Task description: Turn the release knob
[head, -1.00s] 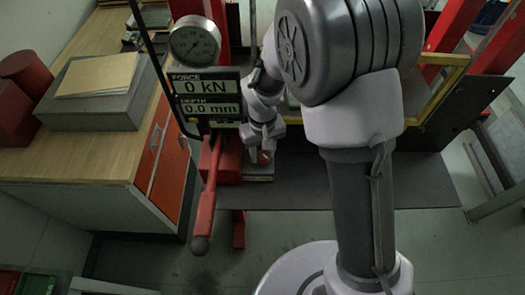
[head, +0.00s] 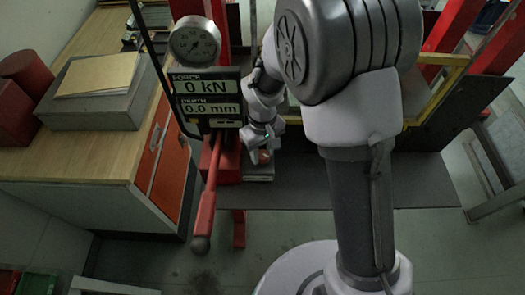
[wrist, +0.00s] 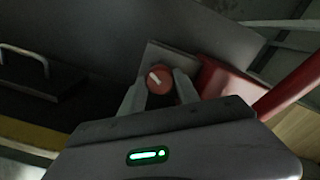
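The release knob (wrist: 158,80) is a round red knob with a white mark, on a grey plate. In the wrist view the mark slants from upper left to lower right. My gripper (wrist: 160,84) has one finger on each side of the knob, with no clear gap, and looks shut on it. In the head view my gripper (head: 262,142) is just right of the red press base, and the knob (head: 264,156) shows as a small reddish patch below it, partly hidden.
A red lever (head: 208,195) with a dark ball end hangs left of my gripper, by the red press base (head: 226,165). Above are a display (head: 207,97) reading 0 kN and 0.0 mm and a dial gauge (head: 195,41). A wooden bench (head: 75,160) stands left.

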